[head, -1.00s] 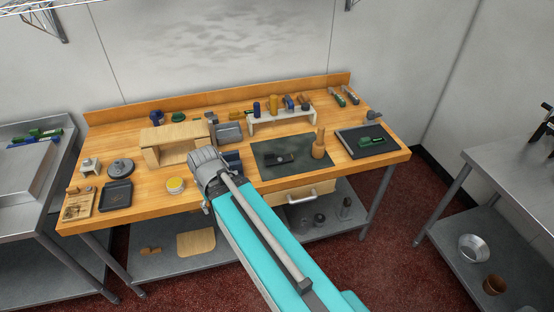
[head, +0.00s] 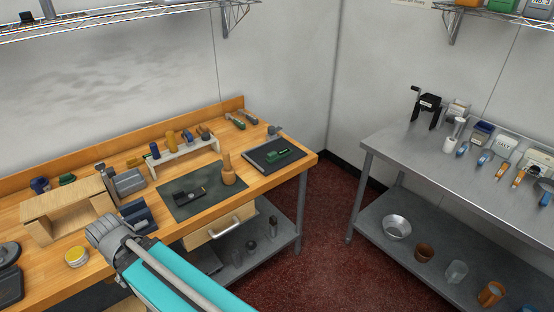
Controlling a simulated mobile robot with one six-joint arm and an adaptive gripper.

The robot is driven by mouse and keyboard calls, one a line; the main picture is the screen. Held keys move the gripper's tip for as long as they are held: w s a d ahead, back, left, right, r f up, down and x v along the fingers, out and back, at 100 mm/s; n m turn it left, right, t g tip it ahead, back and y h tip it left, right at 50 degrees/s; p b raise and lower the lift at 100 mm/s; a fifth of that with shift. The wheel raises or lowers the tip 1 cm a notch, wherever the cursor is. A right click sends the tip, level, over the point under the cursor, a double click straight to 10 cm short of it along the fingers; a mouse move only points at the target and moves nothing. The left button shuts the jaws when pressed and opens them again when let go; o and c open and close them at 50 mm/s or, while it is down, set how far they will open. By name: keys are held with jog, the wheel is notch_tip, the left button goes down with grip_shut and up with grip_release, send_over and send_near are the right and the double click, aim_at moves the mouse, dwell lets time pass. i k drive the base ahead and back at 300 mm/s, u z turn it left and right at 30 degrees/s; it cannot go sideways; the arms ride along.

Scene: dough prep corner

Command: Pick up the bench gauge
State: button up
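No item can be told for sure as the bench gauge at this size. A small black tool with a pale spot (head: 189,196) lies on the dark mat (head: 206,208) on the wooden bench, left of an upright wooden pestle-like piece (head: 228,170). A green tool (head: 277,156) lies on a dark tray (head: 257,158) at the bench's right end. My arm reaches up from the bottom of the head view, over the bench's front edge. Its grey wrist end shows left of the drawer, but my gripper's fingers are hidden.
A wooden open box (head: 66,209), a grey box (head: 127,183), a dark blue block (head: 139,214) and a yellow-lidded tub (head: 77,257) stand near my arm. A white rack (head: 184,155) holds several upright tools. A steel table (head: 428,151) stands right, beyond open floor (head: 318,215).

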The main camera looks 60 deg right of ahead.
aim_at(272, 157)
jog(key=z, duration=1.8)
